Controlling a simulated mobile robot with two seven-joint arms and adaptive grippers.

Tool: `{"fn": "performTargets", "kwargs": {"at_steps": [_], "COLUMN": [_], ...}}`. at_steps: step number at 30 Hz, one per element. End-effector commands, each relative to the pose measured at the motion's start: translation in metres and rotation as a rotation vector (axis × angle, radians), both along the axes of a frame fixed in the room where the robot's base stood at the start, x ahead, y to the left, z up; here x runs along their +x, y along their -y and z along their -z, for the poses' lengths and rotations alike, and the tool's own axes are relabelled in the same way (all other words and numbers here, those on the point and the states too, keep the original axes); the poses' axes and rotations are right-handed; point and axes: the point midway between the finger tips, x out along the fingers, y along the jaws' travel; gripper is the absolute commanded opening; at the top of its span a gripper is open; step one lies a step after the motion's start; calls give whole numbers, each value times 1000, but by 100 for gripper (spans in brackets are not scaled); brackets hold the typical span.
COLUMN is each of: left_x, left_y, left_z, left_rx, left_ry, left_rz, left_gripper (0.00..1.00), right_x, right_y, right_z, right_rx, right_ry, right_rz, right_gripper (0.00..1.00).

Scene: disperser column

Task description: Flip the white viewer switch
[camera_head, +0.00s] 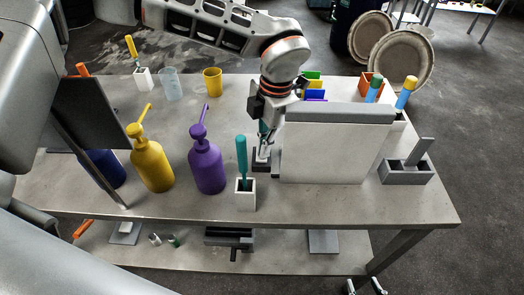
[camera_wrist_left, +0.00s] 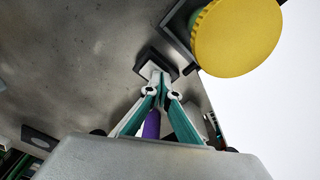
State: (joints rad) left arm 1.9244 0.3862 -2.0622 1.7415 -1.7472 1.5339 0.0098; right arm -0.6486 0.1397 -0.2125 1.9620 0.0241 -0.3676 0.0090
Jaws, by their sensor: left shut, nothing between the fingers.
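The white viewer (camera_head: 333,152) is an upright white panel with a grey top, standing on the table. A small dark switch box (camera_head: 259,166) sits at its left side; it also shows in the left wrist view (camera_wrist_left: 151,54). My left gripper (camera_head: 264,151) reaches down to this box with its fingers together and nothing between them. In the left wrist view, its fingertips (camera_wrist_left: 158,76) are over or against the box and partly hide the switch, so its position is unclear. My right gripper (camera_head: 364,287) shows only at the bottom edge, its two fingertips apart.
A teal-handled tool in a white holder (camera_head: 245,197), a purple bottle (camera_head: 207,168) and a yellow bottle (camera_head: 152,170) stand left of the viewer. A grey compartment box (camera_head: 405,177) is on its right. A yellow disc (camera_wrist_left: 238,38) is close in the left wrist view.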

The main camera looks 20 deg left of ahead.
Motion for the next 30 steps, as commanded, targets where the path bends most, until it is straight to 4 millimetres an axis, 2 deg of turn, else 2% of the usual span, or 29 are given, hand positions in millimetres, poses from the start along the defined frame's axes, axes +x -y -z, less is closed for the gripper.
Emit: {"fn": "performTargets", "kwargs": {"at_steps": [1,14,24,30], "left_x": [-15,-19,-14,-13], "left_y": [-1,-1,0,0], "left_z": [33,-2,-34,-43], "left_rx": [8,8,3,2], "left_ry": [-58,-63,-49,-47], "left_rz": [3,5,2,1], "left_gripper": [0,0,0,0], "right_x": [-3,6,11,12], "right_y": [0,0,0,0], "right_z": [10,-22,-46,-54], "right_rx": [0,0,0,0], "right_ry": [-9,16,31,34], "right_rz": [0,0,0,0], "right_gripper": [40,40,40,40]}}
